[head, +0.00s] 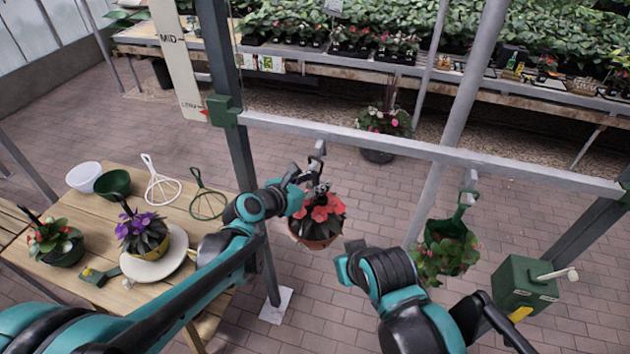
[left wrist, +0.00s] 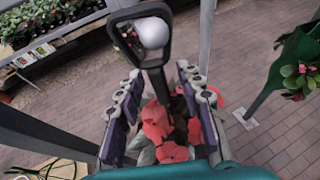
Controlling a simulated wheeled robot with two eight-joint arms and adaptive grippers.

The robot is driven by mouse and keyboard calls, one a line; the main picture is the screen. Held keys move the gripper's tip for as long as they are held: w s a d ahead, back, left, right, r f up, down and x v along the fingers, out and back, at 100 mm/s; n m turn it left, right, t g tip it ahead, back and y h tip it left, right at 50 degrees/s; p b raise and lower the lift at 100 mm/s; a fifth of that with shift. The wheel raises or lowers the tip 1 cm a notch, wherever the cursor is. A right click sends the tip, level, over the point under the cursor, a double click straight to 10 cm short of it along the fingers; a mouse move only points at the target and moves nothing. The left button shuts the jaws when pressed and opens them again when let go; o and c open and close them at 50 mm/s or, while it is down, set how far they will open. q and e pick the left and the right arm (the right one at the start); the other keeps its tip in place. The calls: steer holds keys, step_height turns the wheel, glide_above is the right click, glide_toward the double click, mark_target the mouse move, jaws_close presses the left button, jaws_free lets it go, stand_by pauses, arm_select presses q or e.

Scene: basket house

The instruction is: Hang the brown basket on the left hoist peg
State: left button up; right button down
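The brown basket (head: 315,241) with red flowers hangs below the left hoist peg (head: 318,150). Its dark handle loop (left wrist: 118,30) shows large in the left wrist view. The peg's white ball end (left wrist: 152,32) appears inside that loop. My left gripper (head: 312,186) is at the handle, just above the flowers. In the left wrist view its fingers (left wrist: 160,112) stand apart on both sides of the handle stem, with gaps between. Red flowers partly hide the pot there. My right arm is folded at the bottom of the head view, and its finger state is unclear.
A green basket (head: 450,236) hangs on the right peg (head: 470,180). A green winch box (head: 520,288) with a crank is at the right. The wooden table (head: 130,178) at left holds bowls, hangers and potted flowers. A grey post (head: 250,180) stands near my left arm.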

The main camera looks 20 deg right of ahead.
arm_select(q)
steer(key=v, duration=1.2)
steer(key=s+a+f+m+y+b, duration=0.3)
steer(key=s+a+f+m+b, duration=0.2)
steer(key=a+f+m+b, duration=0.2)
steer(key=s+a+f+m+y+b, duration=0.4)
steer(key=a+f+m, duration=0.5)
steer(key=f, duration=0.3)
steer(key=s+a+f+m+y+b, duration=0.3)
steer(key=s+a+f+m+b, duration=0.3)
steer(key=a+f+m+b, duration=0.3)
steer(key=shift+a+f+g+y+b, duration=0.35)
steer(key=shift+a+f, duration=0.3)
steer(key=shift+a, duration=0.25)
steer(key=shift+w+d, duration=0.1)
